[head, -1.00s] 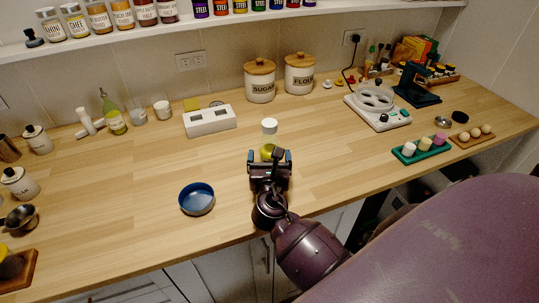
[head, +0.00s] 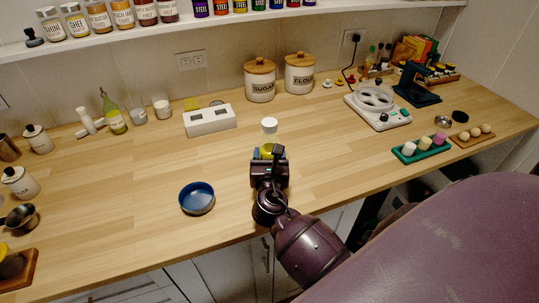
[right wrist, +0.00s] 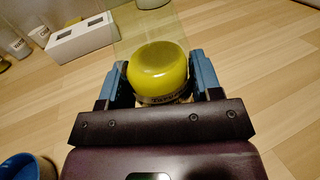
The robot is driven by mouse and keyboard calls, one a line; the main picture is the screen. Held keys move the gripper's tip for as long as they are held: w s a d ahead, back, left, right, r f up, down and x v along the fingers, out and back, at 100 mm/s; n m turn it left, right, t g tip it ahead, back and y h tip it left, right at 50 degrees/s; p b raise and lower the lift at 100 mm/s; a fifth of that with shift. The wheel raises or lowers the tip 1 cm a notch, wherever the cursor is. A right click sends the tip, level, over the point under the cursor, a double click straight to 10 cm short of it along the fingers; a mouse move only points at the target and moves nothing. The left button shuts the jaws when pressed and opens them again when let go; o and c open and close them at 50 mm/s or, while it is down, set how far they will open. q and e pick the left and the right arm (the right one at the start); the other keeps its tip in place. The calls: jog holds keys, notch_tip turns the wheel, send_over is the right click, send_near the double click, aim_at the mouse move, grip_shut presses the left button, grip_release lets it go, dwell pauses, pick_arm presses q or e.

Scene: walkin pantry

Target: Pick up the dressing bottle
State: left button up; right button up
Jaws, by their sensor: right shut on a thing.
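My left gripper is not in view.
A blue bowl (head: 197,198) stands left of my right gripper. A white box with two openings (head: 209,121) is behind to the left. The sugar canister (head: 260,82) and flour canister (head: 299,75) stand at the back. The counter (head: 330,150) right of the bottle is clear.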

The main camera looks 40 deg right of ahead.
aim_at(269, 129)
notch_tip(269, 129, up, 10)
jog(key=p, duration=0.3)
jog(key=shift+r, duration=0.2)
notch_tip(269, 129, up, 8)
jog(key=shift+r+p, duration=0.1)
jog(key=shift+p, duration=0.7)
jog(key=shift+r, duration=0.8)
jog(key=shift+w+a+r+n+y, duration=0.2)
jog(key=shift+a+r+n+y, duration=0.1)
jog(key=shift+y, duration=0.1)
jog(key=s+a+f+n+t+y+b, duration=0.1)
jog(key=s+a+f+n+y, duration=0.1)
jog(key=a+f+n+y, duration=0.1)
jog(key=s+a+f+n+t+y, duration=0.1)
jog(key=a+f+n+t+y, duration=0.1)
jog(key=a+f+y, duration=0.4)
notch_tip(269, 129, down, 2)
jog(key=shift+s+a+f+n+y+b, duration=0.35)
jog(key=shift+a+n, duration=0.35)
jog(key=shift+a, duration=0.25)
jog(key=shift+r, duration=0.15)
